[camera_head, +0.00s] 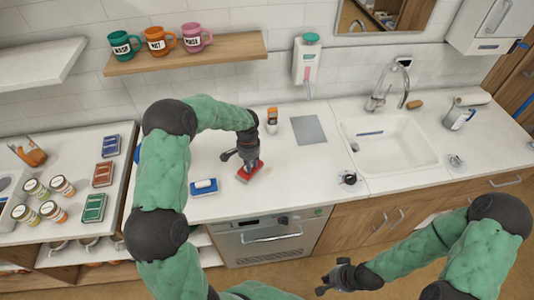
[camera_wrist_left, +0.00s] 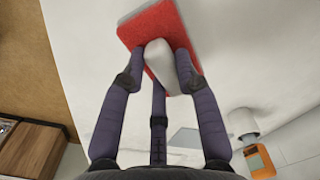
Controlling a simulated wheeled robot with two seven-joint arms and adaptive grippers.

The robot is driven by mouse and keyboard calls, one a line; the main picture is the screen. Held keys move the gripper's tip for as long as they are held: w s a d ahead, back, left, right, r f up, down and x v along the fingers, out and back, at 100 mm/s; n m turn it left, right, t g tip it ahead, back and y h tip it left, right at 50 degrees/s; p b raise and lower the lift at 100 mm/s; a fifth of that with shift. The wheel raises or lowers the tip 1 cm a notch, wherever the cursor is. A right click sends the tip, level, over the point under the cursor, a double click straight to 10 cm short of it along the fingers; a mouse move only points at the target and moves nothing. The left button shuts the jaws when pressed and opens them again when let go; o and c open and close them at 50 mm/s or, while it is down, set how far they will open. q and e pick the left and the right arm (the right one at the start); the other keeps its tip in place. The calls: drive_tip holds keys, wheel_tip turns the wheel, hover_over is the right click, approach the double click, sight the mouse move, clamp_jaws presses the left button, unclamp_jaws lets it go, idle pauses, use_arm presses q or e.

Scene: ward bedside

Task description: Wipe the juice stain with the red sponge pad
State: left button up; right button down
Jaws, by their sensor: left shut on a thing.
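The red sponge pad (camera_head: 251,173) is flat and red with a pale grip block on top; it also shows in the left wrist view (camera_wrist_left: 136,32). My left gripper (camera_head: 243,157) is over the pad on the white counter. Its fingers (camera_wrist_left: 160,78) are shut around the pale block in the left wrist view. The pad appears to be at the counter surface, but I cannot tell if it touches. I cannot make out the juice stain; the pad and gripper may cover it. My right gripper (camera_head: 335,277) is in front of the lower cabinets, fingers apart and empty.
A blue pad with a white block (camera_head: 204,187) lies left of the red one. The sink (camera_head: 392,166) is to the right.

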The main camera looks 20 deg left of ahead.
use_arm(q)
wheel_tip(320, 180, up, 2)
drive_tip(key=shift+d+r+p, duration=0.1)
drive_tip(key=shift+p, duration=0.3)
drive_tip(key=shift+r+p, duration=0.6)
drive_tip(key=shift+r, duration=0.55)
